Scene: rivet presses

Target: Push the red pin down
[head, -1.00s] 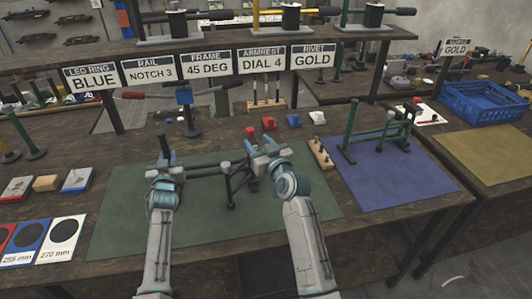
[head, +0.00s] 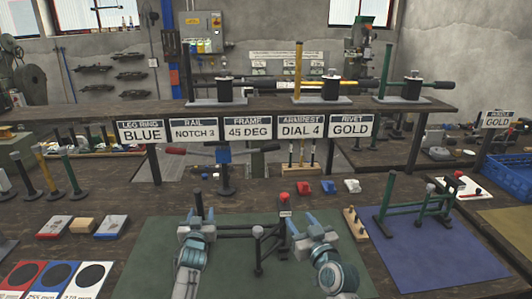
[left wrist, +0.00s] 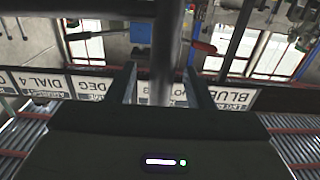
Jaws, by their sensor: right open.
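A black frame (head: 240,232) of bars and posts stands on the green mat. A small red pin (head: 284,196) shows at the top of its right post. My left gripper (head: 197,222) is shut on the frame's left post, which runs between the jaws in the left wrist view (left wrist: 165,60). My right gripper (head: 300,226) is open beside the right post, with its fingers below the red pin. Whether they touch the post I cannot tell.
A wooden peg block (head: 354,223) is at the right. A green frame (head: 415,215) stands on the blue mat. Above, a shelf carries sign cards (head: 247,130).

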